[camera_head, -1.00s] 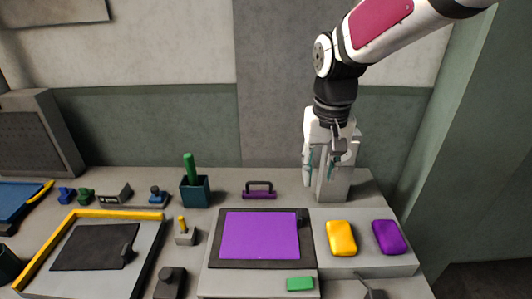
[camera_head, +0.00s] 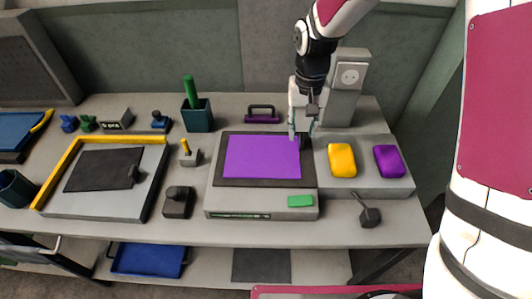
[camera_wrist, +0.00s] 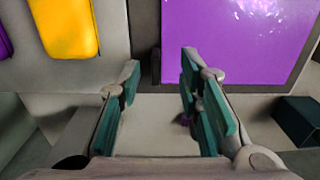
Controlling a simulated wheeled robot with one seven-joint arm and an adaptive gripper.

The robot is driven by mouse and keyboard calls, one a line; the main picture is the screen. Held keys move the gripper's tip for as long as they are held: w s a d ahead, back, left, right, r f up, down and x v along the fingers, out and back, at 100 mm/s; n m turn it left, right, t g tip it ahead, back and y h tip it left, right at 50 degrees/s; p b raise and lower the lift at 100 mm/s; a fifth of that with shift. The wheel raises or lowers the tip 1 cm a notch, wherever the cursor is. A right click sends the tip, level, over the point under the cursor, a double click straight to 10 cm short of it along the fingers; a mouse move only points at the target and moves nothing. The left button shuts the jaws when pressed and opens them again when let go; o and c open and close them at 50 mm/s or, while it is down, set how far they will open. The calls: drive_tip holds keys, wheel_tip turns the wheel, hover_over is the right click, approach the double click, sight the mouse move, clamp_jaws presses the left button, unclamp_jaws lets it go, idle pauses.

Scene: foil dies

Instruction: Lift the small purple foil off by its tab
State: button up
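The purple foil (camera_head: 262,157) lies flat on a dark plate on top of a grey block in the middle of the bench. It also fills the upper right of the wrist view (camera_wrist: 235,40). A small dark tab (camera_head: 305,143) stands at the foil's top right corner; in the wrist view the dark tab (camera_wrist: 156,66) shows at the foil's left edge. My gripper (camera_head: 300,133) is above and just behind that corner. In the wrist view my gripper (camera_wrist: 160,64) is open, with the tab between its fingertips in the picture. Contact cannot be told.
A yellow pad (camera_head: 342,160) and a purple pad (camera_head: 389,161) lie on a grey block to the right. A purple handle (camera_head: 262,116) and a teal cup (camera_head: 198,117) stand behind. A grey socket post (camera_head: 346,90) stands close behind my gripper. A yellow-edged tray (camera_head: 105,205) is left.

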sight(303, 140)
drive_tip(key=f, duration=0.5)
drive_tip(key=shift+w+d+f+p, duration=0.1)
drive_tip(key=shift+d+p, duration=0.15)
drive_tip(key=shift+p, duration=0.15)
clamp_jaws()
